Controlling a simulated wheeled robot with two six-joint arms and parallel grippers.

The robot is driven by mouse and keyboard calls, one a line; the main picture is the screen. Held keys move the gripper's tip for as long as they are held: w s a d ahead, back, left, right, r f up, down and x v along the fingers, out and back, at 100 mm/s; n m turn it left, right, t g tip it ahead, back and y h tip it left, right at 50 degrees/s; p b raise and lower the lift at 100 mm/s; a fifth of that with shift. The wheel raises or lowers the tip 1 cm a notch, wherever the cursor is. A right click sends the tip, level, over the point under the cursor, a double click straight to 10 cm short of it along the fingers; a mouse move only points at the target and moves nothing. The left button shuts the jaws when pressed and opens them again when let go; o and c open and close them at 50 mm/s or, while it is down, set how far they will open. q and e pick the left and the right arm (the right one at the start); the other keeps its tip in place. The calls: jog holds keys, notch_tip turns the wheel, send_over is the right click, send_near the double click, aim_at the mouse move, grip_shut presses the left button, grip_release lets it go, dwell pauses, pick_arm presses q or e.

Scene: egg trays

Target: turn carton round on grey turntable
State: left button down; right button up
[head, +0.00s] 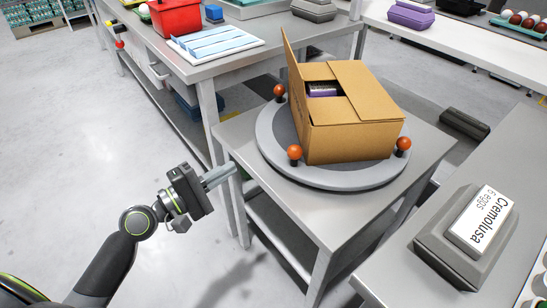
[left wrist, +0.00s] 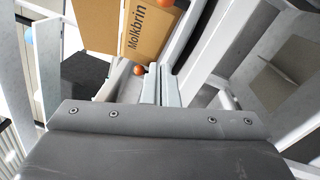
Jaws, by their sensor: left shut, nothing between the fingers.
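An open brown cardboard carton (head: 355,137) sits on a round grey turntable (head: 350,180) on a small metal table. One flap stands up at its left side, and a purple item (head: 322,90) shows inside. Orange knobs on short posts stand round the turntable rim, such as the front one (head: 295,152). My left gripper (head: 228,170) is shut and empty, left of the turntable and apart from it. In the left wrist view its fingers (left wrist: 158,88) point toward an orange knob (left wrist: 138,70) and the carton (left wrist: 140,25), whose side reads "Molkbrin". My right gripper is not in view.
A grey egg box (head: 465,235) labelled "Cremolusa" lies on the metal bench at right. A table behind holds a red bin (head: 176,17) and a blue-white tray (head: 215,42). A dark grey box (head: 464,123) lies beyond the turntable. Open floor is at left.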

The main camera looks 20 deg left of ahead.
pick_arm(q)
jog(key=p+x, duration=0.1)
jog(key=x, duration=0.9)
jog(key=shift+r, duration=0.1)
jog(key=shift+s+d+r+p, duration=0.15)
jog(key=shift+s+d+r, duration=0.1)
jog(key=shift+d, duration=0.35)
jog(key=shift+s+d+r+p, duration=0.15)
jog(key=shift+s+d, duration=0.15)
jog(key=shift+d, duration=0.35)
jog(key=shift+s+d+r, duration=0.1)
jog(key=shift+s+d, duration=0.05)
jog(key=shift+d, duration=0.3)
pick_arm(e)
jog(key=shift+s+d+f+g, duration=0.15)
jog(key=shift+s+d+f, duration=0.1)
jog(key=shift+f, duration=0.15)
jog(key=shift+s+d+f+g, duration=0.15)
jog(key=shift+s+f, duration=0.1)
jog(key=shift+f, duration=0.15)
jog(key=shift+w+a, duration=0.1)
